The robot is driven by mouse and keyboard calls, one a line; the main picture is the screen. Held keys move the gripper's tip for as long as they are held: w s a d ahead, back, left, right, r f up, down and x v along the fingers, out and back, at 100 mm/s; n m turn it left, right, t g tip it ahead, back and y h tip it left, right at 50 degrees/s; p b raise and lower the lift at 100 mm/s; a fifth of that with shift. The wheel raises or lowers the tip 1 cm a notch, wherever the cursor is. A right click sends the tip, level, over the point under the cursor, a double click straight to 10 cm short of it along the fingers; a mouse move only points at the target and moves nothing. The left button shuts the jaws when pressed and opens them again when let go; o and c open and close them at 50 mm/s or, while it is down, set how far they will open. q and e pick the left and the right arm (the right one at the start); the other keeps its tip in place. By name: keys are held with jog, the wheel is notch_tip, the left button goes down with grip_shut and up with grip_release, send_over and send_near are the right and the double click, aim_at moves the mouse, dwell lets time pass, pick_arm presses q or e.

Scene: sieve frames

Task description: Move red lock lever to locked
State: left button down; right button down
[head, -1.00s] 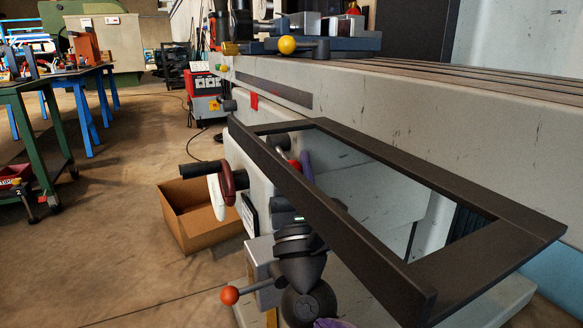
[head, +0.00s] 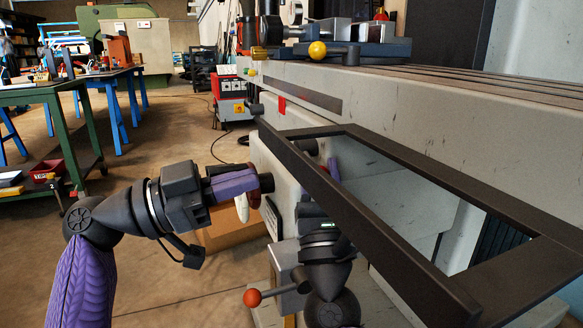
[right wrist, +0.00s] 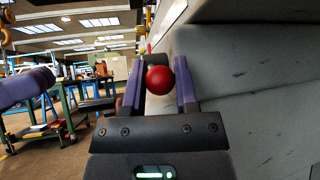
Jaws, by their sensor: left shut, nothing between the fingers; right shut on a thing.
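The lock lever's red ball knob (right wrist: 160,80) sits between the purple fingers of my right gripper (right wrist: 163,88) in the right wrist view, which is shut on it. In the head view that gripper (head: 332,168) is mostly hidden behind the black frame, and the knob cannot be made out. My left gripper (head: 250,184) is shut and empty, in front of the machine's side, by a white handle (head: 242,207). It appears to show at the left edge of the right wrist view (right wrist: 26,88).
The black rectangular frame (head: 395,235) juts out from the grey machine bed (head: 400,105), above my right arm. An orange-red ball lever (head: 252,298) sticks out low down. A cardboard box (head: 225,238) stands on the floor behind my left gripper.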

pick_arm(q)
jog(key=x, duration=0.9)
jog(key=shift+d+f, duration=0.15)
jog(key=shift+d, duration=0.1)
pick_arm(e)
jog(key=shift+f, duration=0.15)
pick_arm(q)
jog(key=shift+w, duration=0.1)
